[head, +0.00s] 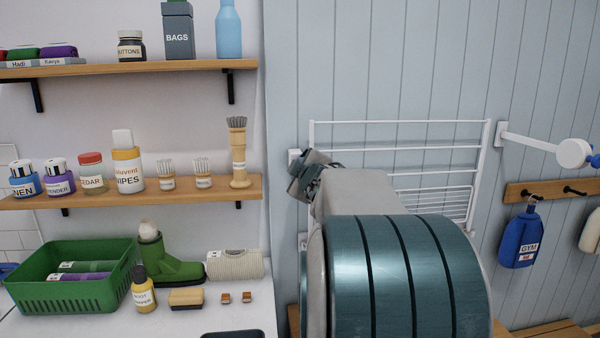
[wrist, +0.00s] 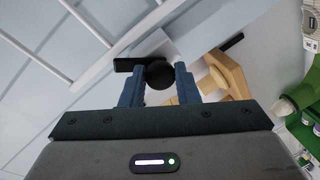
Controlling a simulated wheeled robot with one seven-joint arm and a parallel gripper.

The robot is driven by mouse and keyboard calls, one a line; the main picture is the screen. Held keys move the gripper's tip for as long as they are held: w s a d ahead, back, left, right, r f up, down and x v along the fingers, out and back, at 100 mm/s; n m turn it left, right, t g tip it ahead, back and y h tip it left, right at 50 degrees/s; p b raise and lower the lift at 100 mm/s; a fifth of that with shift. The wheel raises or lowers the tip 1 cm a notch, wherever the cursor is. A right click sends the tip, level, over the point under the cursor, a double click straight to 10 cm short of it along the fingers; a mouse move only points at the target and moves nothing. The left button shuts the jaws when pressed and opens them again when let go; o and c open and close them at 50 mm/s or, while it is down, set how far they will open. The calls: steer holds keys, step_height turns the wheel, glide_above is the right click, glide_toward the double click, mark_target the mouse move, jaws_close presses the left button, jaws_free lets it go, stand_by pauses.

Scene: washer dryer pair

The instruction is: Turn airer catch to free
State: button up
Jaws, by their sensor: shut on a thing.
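The white airer (head: 395,122) hangs on the panelled wall in the head view, its lower left part hidden by my arm. Its white bars (wrist: 90,25) cross the upper left of the wrist view. The airer catch (wrist: 159,74) is a round black knob with a short black lever pointing left in the wrist view. My gripper (wrist: 158,84) has its two blue fingers on either side of the knob, shut on it. In the head view my gripper (head: 305,177) is at the airer's upper left edge, covering the catch.
Wooden shelves (head: 130,190) with bottles and brushes stand left of my gripper. A green basket (head: 75,280) and boot (head: 170,258) are on the white counter below. A white wall arm (head: 530,142) and a hook rail (head: 545,191) with a blue bag are on the right.

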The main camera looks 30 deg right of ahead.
steer(key=shift+a+f+n+g+h+b, duration=0.1)
steer(key=shift+n+g+h+b, duration=0.4)
steer(key=shift+n, duration=1.15)
steer(key=shift+n+g+h+b, duration=0.1)
steer(key=shift+n+h+b, duration=0.4)
steer(key=shift+n, duration=1.15)
steer(key=o, duration=1)
steer(key=shift+c, duration=0.2)
